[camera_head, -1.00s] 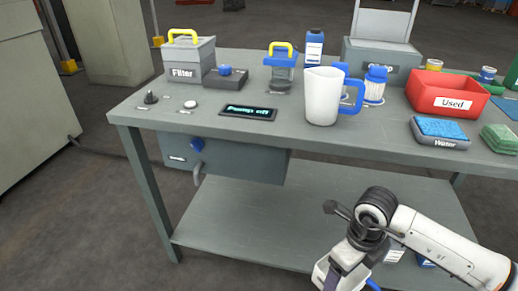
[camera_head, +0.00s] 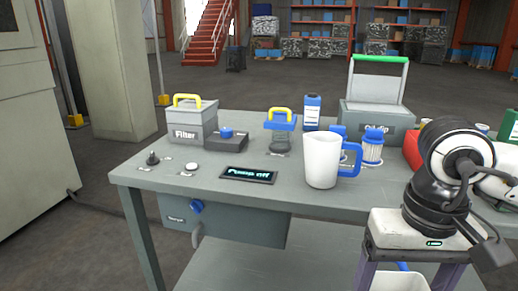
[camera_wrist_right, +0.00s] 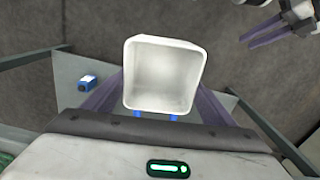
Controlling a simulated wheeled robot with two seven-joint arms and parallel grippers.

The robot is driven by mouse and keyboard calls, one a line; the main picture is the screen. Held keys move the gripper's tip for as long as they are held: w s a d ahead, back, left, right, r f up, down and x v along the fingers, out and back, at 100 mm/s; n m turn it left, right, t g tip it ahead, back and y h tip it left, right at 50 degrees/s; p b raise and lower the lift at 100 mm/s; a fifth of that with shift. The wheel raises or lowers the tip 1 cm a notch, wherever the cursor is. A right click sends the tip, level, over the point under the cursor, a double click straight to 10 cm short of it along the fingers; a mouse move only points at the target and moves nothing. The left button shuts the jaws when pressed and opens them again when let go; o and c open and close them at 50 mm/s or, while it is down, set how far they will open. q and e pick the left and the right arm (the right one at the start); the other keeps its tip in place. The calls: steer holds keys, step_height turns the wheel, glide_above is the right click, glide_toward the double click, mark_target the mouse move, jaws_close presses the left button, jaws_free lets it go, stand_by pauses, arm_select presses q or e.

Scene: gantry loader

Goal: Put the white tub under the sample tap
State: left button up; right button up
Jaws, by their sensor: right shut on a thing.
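The white tub (camera_wrist_right: 165,75) is empty and open-topped in the right wrist view, between my right gripper's purple fingers (camera_wrist_right: 160,100). Small blue parts show at its near edge. In the head view, the tub (camera_head: 400,281) is mostly cut off at the bottom, below my right gripper (camera_head: 412,275), which is shut on it. The sample tap is a grey spout (camera_head: 197,236) with a blue knob (camera_head: 196,206) on the box under the bench's front edge, left of the tub. My left gripper (camera_wrist_right: 266,34) shows only at the wrist view's top right; its opening is unclear.
The grey bench (camera_head: 250,202) carries a white jug (camera_head: 321,162) with a blue handle, a filter box (camera_head: 194,122), a "Pump off" display (camera_head: 248,174) and a grey bin (camera_head: 375,112). The lower shelf (camera_head: 320,260) is clear near the tap. A bench leg stands left of the tap.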

steer(key=shift+s+d+r+n+p, duration=0.1)
steer(key=shift+s+r+n+p, duration=0.1)
steer(key=shift+r+n, duration=0.2)
steer(key=shift+s+d+r+n+p, duration=0.1)
steer(key=shift+s+r+n+p, duration=0.15)
steer(key=shift+r, duration=0.25)
step_height(320, 180, up, 20)
steer(key=w+p, duration=0.2)
steer(key=p, duration=2.1)
arm_select(q)
steer(key=s+a+r+y, duration=0.1)
steer(key=a+r, duration=0.2)
steer(key=r, duration=0.3)
steer(key=s+a+r+n+t+y, duration=0.1)
steer(key=a+r, duration=0.2)
steer(key=r, duration=0.4)
steer(key=shift+s+t, duration=0.2)
steer(key=shift+t, duration=0.1)
arm_select(e)
steer(key=shift+s+a+f, duration=0.1)
steer(key=shift+s+f, duration=0.2)
steer(key=shift+f, duration=0.6)
steer(key=shift+s+d+f, duration=0.1)
steer(key=shift+s+f, duration=0.25)
steer(key=shift+f, duration=0.5)
steer(key=shift+s+a+f, duration=0.1)
steer(key=shift+s+f, duration=0.2)
steer(key=shift+f, duration=0.6)
arm_select(q)
steer(key=shift+d+r, duration=0.1)
